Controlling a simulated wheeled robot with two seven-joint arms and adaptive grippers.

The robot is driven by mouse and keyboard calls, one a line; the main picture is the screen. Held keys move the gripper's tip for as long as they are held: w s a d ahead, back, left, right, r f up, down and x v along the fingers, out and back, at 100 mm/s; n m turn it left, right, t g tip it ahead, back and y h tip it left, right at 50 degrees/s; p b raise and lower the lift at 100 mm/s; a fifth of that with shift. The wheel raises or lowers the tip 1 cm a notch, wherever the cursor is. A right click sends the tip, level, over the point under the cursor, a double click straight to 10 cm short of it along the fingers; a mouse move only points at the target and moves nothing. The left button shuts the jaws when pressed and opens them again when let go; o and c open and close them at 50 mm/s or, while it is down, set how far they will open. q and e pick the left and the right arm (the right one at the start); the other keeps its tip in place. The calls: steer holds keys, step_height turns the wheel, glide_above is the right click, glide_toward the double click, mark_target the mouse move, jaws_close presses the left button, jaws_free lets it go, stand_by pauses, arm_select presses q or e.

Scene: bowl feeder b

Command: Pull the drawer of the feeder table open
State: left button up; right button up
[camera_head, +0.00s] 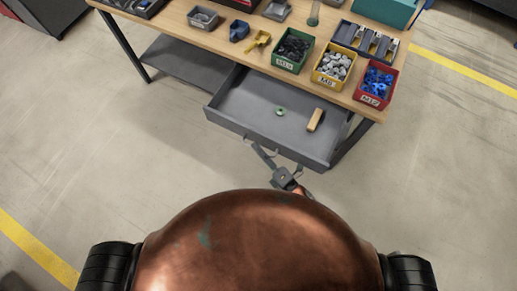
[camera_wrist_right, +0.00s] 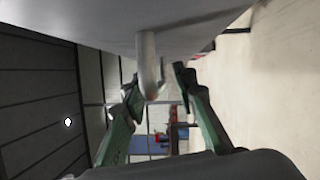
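The grey drawer (camera_head: 250,100) of the feeder table (camera_head: 180,22) stands pulled out, with its inside showing. A green ring (camera_head: 280,112) and a tan block (camera_head: 315,120) lie in it. My right gripper (camera_head: 275,159) is just in front of the drawer's front panel. In the right wrist view, the pale drawer handle (camera_wrist_right: 149,65) hangs from the panel between the spread fingers of my right gripper (camera_wrist_right: 158,88). A gap shows beside the right finger; whether the left finger touches the handle is unclear. My left gripper is not in view.
On the tabletop stand a green bin (camera_head: 292,50), a yellow bin (camera_head: 333,66) and a red bin (camera_head: 376,84) of parts, with other small items. A table leg (camera_head: 350,143) stands right of the drawer. The floor (camera_head: 110,140) left of the drawer is clear.

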steer(key=shift+s+d, duration=0.1)
steer(key=shift+d, duration=0.05)
steer(key=v, duration=1.1)
steer(key=shift+s+d, duration=0.2)
steer(key=shift+s, duration=0.05)
steer(key=shift+f, duration=0.15)
